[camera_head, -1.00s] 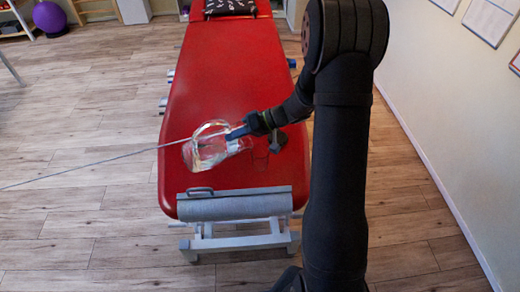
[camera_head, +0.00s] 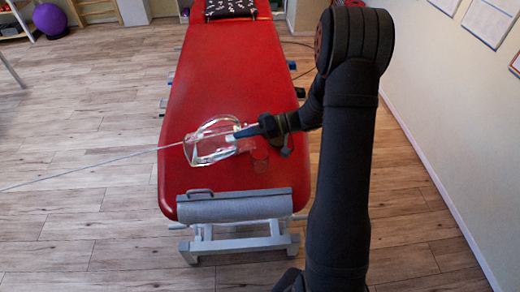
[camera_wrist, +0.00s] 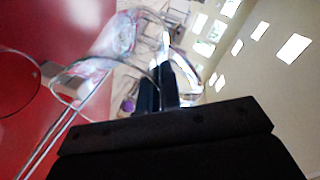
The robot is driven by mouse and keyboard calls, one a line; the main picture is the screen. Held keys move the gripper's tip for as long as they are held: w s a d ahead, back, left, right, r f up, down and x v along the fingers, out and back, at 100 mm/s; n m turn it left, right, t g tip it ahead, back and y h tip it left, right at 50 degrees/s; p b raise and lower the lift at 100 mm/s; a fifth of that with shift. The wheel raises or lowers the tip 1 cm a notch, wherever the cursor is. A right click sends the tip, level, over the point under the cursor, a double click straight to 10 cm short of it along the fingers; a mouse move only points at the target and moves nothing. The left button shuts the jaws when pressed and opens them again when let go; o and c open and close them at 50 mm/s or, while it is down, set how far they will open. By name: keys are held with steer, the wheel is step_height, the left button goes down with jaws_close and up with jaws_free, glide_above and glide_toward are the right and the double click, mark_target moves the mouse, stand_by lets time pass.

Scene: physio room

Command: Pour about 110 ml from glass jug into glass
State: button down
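A clear glass jug (camera_head: 207,150) is in my gripper (camera_head: 243,132), above the near half of the red treatment table. The jug looks tilted, and I cannot make out any liquid level in it. The wrist view shows the jug (camera_wrist: 115,38) past the dark fingers (camera_wrist: 160,88), which are shut at its handle side. A faint clear glass (camera_head: 260,160) stands on the red top, to the right of the jug and just below my gripper. A thin round outline at the left of the wrist view looks like the glass (camera_wrist: 38,88). Its contents are not readable.
The red table (camera_head: 215,85) has a grey roll (camera_head: 235,206) at its near end and a patterned black cushion (camera_head: 230,8) at its far end. A thin grey line (camera_head: 90,170) runs from the left to the jug. A purple ball (camera_head: 48,18) lies far left.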

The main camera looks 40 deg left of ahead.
mark_target(229, 138)
steer(key=shift+w+d+r+g+y+b, duration=0.3)
steer(key=shift+w+d+g+y+b, duration=0.35)
steer(key=shift+w+g+y+b, duration=0.1)
stand_by(0.5)
steer(key=shift+b+x, duration=0.7)
steer(key=shift+x, duration=0.1)
steer(key=shift+d+r+b, duration=0.1)
steer(key=shift+r+b, duration=0.05)
steer(key=shift+b, duration=0.8)
stand_by(0.8)
steer(key=shift+s+a+f+t+h, duration=0.2)
steer(key=shift+s+a+t+h, duration=0.3)
steer(key=shift+s, duration=0.1)
steer(key=shift+s+a+f+t+h, duration=0.15)
steer(key=shift+s+a+t+h, duration=0.35)
steer(key=shift+s, duration=0.15)
steer(key=shift+s+a+f+t+p, duration=0.2)
steer(key=shift+s+a+t+p, duration=0.1)
steer(key=shift+s+a, duration=0.15)
steer(key=shift+f+h, duration=0.15)
steer(key=shift+h, duration=0.2)
stand_by(0.6)
